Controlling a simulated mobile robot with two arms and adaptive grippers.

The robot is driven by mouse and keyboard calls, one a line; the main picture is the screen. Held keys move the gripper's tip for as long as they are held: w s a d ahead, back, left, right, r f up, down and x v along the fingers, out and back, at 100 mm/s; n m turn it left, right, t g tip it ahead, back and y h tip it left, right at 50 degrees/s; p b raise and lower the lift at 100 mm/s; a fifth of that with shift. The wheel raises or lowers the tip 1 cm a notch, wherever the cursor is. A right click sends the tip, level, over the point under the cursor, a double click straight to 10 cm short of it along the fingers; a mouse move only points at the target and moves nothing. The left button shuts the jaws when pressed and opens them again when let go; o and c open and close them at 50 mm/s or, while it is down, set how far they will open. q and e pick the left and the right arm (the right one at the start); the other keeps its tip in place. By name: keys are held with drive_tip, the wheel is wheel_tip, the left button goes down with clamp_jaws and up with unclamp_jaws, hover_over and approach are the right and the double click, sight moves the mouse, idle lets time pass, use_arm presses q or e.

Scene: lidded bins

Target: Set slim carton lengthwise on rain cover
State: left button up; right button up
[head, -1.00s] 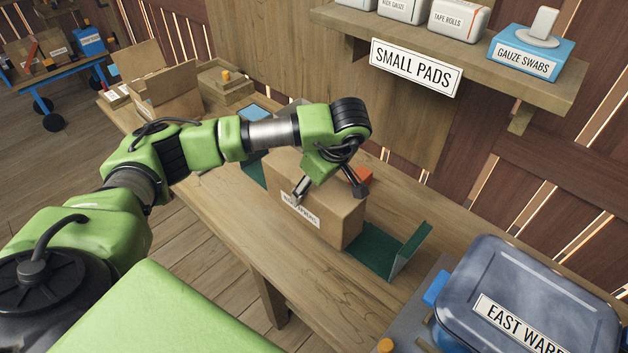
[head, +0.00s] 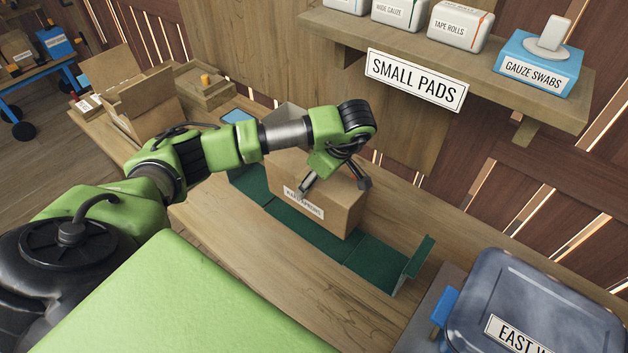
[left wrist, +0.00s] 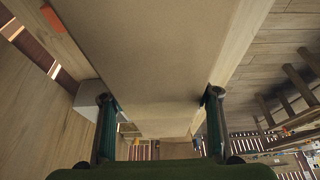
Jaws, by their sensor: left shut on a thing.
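The slim carton (head: 335,208) is a brown cardboard box with a white label, its long side running along the green rain cover (head: 375,264). The cover is a long strip with upturned ends, lying on the table. The carton is over the cover's middle; whether it rests on it or hangs just above is unclear. My left gripper (head: 335,185) is shut on the carton from above. In the left wrist view the fingers (left wrist: 160,100) press on both sides of the carton (left wrist: 155,55). My right gripper is out of view.
Open cardboard boxes (head: 135,105) and a wooden tray (head: 205,85) stand at the table's far left. A blue-lidded bin (head: 540,300) stands at lower right. A shelf (head: 470,70) with white packs and a blue gauze box is on the wall. Bare table lies in front of the cover.

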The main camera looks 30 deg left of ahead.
use_arm(q)
wheel_tip(320, 180, down, 2)
drive_tip(key=shift+f+b, duration=0.2)
drive_tip(key=shift+b, duration=0.8)
wheel_tip(320, 180, down, 3)
drive_tip(key=shift+r+b, duration=0.2)
drive_tip(key=shift+b, duration=0.85)
drive_tip(key=shift+f+b, duration=0.45)
drive_tip(key=shift+f, duration=0.15)
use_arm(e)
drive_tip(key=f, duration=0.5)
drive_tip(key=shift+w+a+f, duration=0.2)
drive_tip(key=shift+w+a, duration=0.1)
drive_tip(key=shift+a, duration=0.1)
use_arm(q)
drive_tip(key=shift+f+b, duration=0.7)
drive_tip(key=shift+f, duration=0.05)
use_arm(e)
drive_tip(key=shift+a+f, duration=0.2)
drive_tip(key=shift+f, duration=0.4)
use_arm(q)
drive_tip(key=o, duration=1.5)
drive_tip(key=shift+c, duration=0.2)
drive_tip(key=shift+s, duration=0.1)
